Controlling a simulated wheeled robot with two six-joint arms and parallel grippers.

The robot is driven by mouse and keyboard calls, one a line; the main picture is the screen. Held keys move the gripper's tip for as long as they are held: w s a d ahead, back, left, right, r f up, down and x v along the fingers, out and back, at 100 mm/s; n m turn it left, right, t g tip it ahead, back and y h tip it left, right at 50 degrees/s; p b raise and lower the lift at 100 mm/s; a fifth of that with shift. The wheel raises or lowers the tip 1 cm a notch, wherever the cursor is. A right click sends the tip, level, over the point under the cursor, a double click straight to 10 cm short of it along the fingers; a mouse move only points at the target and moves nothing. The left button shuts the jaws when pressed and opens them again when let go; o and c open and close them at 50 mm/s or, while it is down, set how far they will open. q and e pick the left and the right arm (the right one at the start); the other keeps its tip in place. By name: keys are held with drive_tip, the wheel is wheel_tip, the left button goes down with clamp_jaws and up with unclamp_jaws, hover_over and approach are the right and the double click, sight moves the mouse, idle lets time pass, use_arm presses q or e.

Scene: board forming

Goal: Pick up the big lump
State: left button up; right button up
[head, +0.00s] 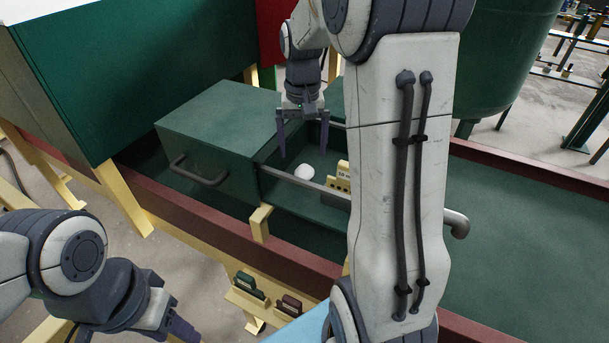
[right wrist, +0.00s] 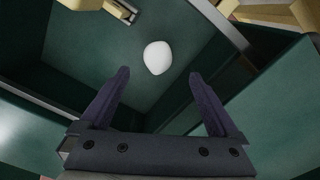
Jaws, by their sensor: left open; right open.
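A white rounded lump (head: 304,172) lies on the green floor of an open bin, behind a grey bar. It also shows in the right wrist view (right wrist: 157,57), beyond the fingertips and roughly centred between them. No other lump shows, so I cannot compare sizes. My right gripper (head: 303,150) is open and empty, pointing down above the lump and apart from it. Its two purple fingers show in the right wrist view (right wrist: 158,75). My left gripper (head: 185,332) is at the lower left, open, far from the lump and partly cut off by the frame edge.
A green box with a dark handle (head: 200,172) stands left of the bin. A yellow slotted holder (head: 341,178) sits right of the lump. My right arm hides much beyond it. A yellow shelf (head: 262,302) with small dark blocks is below the dark red rim.

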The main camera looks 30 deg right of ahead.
sight(304, 168)
drive_tip(key=shift+f, duration=0.95)
drive_tip(key=f+p, duration=0.1)
drive_tip(key=f, duration=0.3)
drive_tip(key=shift+s+d+p, duration=0.1)
drive_tip(key=shift+s+p, duration=0.1)
drive_tip(key=shift+p, duration=0.2)
drive_tip(key=shift+f, duration=0.7)
drive_tip(key=c, duration=1.5)
